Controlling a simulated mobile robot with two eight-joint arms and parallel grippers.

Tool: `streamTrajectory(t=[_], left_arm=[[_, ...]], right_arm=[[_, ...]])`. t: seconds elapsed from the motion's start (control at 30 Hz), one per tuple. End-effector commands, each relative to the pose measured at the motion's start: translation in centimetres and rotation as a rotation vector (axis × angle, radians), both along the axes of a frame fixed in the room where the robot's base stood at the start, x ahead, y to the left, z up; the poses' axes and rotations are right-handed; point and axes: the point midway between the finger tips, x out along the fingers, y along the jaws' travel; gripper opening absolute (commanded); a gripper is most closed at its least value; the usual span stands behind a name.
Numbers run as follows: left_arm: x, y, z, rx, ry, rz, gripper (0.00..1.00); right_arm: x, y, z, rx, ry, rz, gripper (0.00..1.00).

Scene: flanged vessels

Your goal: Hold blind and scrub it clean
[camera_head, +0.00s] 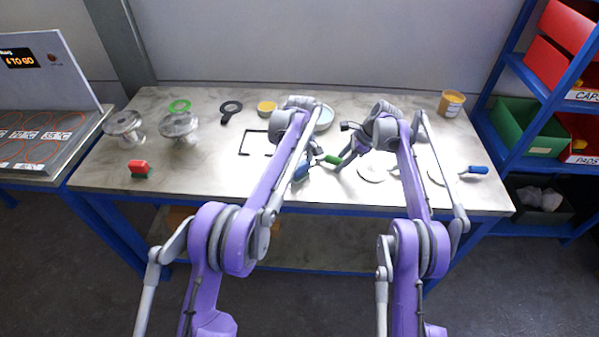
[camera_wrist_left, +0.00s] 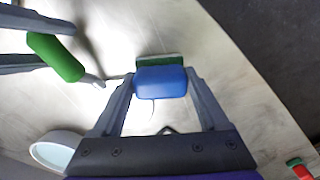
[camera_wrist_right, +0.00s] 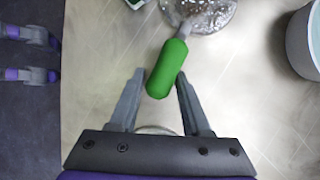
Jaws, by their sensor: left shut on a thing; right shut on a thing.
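My left gripper (camera_wrist_left: 158,95) is shut on a blue scrub block (camera_wrist_left: 160,81) with a dark green pad on its far side. The block also shows in the head view (camera_head: 301,173). My right gripper (camera_wrist_right: 160,90) is shut on a green handle (camera_wrist_right: 167,68) with a grey stem, also seen in the left wrist view (camera_wrist_left: 56,57). A shiny mottled disc (camera_wrist_right: 205,14) shows at the stem's end in the right wrist view; I cannot tell whether it is the blind joined to it. The stem points toward the block. Whether disc and pad touch is hidden.
A bowl (camera_head: 323,119) stands behind the grippers. Two flanged vessels (camera_head: 123,126) (camera_head: 180,127) and a red block (camera_head: 139,169) are at the left. A pale disc (camera_head: 372,173) and a blue handle (camera_head: 474,170) lie at the right.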

Motion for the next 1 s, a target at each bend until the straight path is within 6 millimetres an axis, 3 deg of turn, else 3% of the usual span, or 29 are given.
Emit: streamTrajectory(t=[0.27,0.7,1.0], left_arm=[[0.9,-0.1,-0.1,-0.003,-0.007,-0.001,0.25],[-2.5,-0.1,0.1,-0.002,-0.004,0.000,0.25],[-3.9,-0.1,0.1,-0.001,-0.003,0.000,0.25]], right_arm=[[-0.2,0.3,0.0,0.002,0.004,0.011,0.06],[-0.1,0.2,0.0,0.001,0.002,0.005,0.05],[-0.1,0.1,0.0,0.001,0.001,0.004,0.04]])
